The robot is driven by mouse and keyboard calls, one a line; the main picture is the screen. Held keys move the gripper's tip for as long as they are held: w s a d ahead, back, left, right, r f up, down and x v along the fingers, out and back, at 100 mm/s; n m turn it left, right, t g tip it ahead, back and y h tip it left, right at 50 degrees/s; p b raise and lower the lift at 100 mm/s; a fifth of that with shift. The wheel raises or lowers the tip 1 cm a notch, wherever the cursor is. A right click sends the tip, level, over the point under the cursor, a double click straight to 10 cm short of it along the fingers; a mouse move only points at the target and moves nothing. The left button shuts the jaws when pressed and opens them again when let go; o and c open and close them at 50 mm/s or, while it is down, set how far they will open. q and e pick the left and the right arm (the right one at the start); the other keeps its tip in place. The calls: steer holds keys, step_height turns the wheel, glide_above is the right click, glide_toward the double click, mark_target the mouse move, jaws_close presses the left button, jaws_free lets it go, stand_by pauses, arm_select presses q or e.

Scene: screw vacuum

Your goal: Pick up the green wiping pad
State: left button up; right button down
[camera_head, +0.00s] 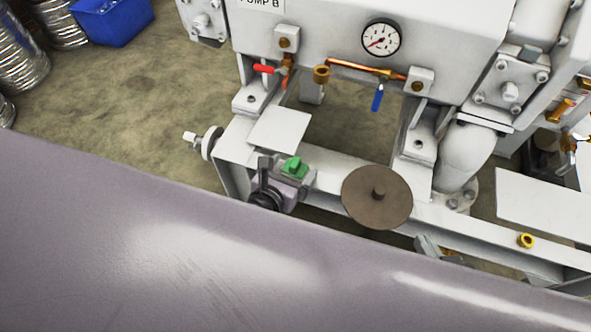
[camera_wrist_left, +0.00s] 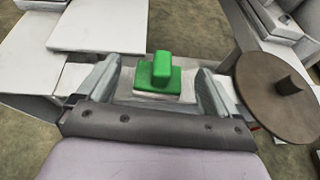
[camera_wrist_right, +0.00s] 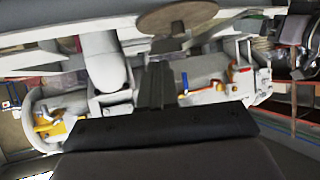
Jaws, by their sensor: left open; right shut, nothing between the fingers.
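The green wiping pad (camera_head: 294,168) has a raised green grip on a wider green base with a pale underside. It sits on the white frame ledge in front of the pump. In the left wrist view the pad (camera_wrist_left: 158,75) lies between the fingers of my left gripper (camera_wrist_left: 156,88), apart from both. My left gripper (camera_head: 284,178) is open, with one finger on each side of the pad. My right gripper (camera_wrist_right: 158,85) is shut and empty, below the ledge. In the head view, part of my right gripper (camera_head: 434,246) shows at the ledge's front edge.
A brown round disc with a knob (camera_head: 377,197) stands right of the pad. A white plate (camera_head: 279,129) lies behind it. A brass fitting (camera_head: 525,240) sits further right on the frame. The pump body with a gauge (camera_head: 381,38) and a blue-handled valve (camera_head: 377,100) stands behind.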

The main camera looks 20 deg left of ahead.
arm_select(q)
steer(key=shift+x, duration=1.2)
arm_select(e)
steer(key=shift+w+a+r, duration=0.1)
steer(key=shift+a+r, duration=0.05)
steer(key=shift+a, duration=0.1)
arm_select(q)
steer(key=c, duration=1.1)
